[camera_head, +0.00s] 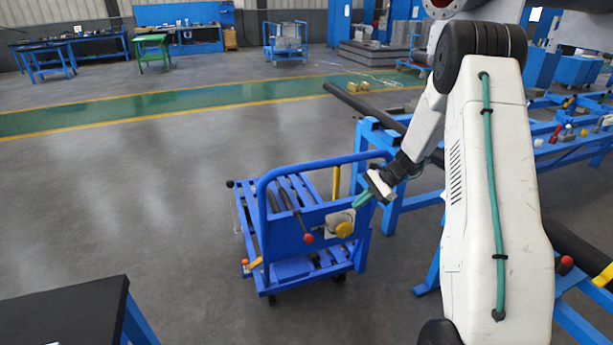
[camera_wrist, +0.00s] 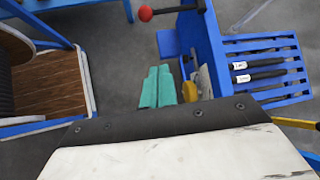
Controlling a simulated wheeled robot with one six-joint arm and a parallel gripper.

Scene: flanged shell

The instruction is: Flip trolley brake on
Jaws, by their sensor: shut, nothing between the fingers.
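The blue trolley (camera_head: 318,165) stands in the middle of the head view, and its slatted side shows in the wrist view (camera_wrist: 285,42). A lever with a red ball knob (camera_head: 308,238) is on its near side; the red knob also shows in the wrist view (camera_wrist: 146,14). Right of it, a round yellow knob (camera_head: 344,229) sits on a pale plate; it also shows in the wrist view (camera_wrist: 190,91). I cannot tell which control is the brake. My gripper (camera_head: 357,203), with teal fingers (camera_wrist: 157,87), is shut and empty, close to the yellow knob; contact is unclear.
A blue bench frame (camera_head: 390,205) stands right of the trolley, behind my arm. A dark-topped table (camera_head: 70,312) is at the lower left. A yellow post (camera_head: 336,182) rises at the trolley's right. The floor left of the trolley is clear.

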